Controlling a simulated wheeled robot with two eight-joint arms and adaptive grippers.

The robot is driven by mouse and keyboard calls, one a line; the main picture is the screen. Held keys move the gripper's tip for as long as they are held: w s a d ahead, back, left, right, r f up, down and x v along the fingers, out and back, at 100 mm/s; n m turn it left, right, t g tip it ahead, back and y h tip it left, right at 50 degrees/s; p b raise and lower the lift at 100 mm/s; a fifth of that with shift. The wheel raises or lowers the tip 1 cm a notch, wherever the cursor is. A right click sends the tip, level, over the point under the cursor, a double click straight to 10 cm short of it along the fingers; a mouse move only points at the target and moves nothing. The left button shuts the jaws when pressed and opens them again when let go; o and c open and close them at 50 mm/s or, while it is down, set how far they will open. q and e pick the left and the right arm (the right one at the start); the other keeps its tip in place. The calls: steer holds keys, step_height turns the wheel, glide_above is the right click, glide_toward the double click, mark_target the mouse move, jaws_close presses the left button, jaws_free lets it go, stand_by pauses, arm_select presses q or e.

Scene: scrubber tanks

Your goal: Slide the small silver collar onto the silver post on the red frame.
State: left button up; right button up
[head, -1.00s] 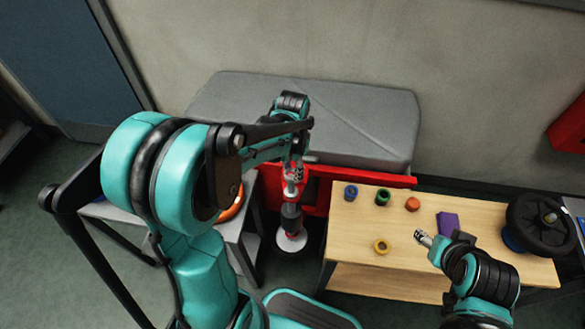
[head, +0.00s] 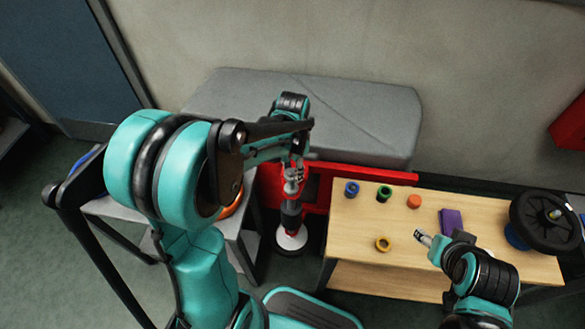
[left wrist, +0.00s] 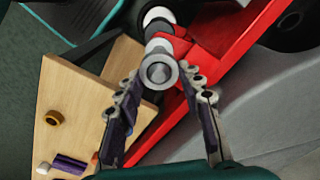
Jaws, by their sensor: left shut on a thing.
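The small silver collar (left wrist: 158,72) shows end-on in the left wrist view, between my left fingertips. My left gripper (head: 293,166) is shut on it, above the front of the red frame (head: 325,184). The red frame also runs diagonally through the left wrist view (left wrist: 228,45). Silver metal (head: 291,186) shows just below the fingers in the head view, above a dark column with a white round base. Collar and post line up closely there; I cannot tell whether the collar is around the post. My right gripper (head: 423,238) hangs over the wooden table, its jaws too small to read.
The wooden table (head: 350,226) bears a blue ring (head: 352,188), green ring (head: 384,192), orange piece (head: 414,201), yellow ring (head: 383,243), purple block (head: 451,221) and black wheel (head: 545,222). A grey padded block (head: 350,120) stands behind the frame. A grey table is at left.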

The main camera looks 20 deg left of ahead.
arm_select(q)
steer(key=o, duration=1.3)
steer(key=shift+r, duration=0.15)
steer(key=shift+r+p, duration=1.25)
steer(key=shift+r, duration=0.1)
steer(key=shift+r, duration=0.1)
step_height(320, 180, up, 7)
steer(key=p, duration=0.5)
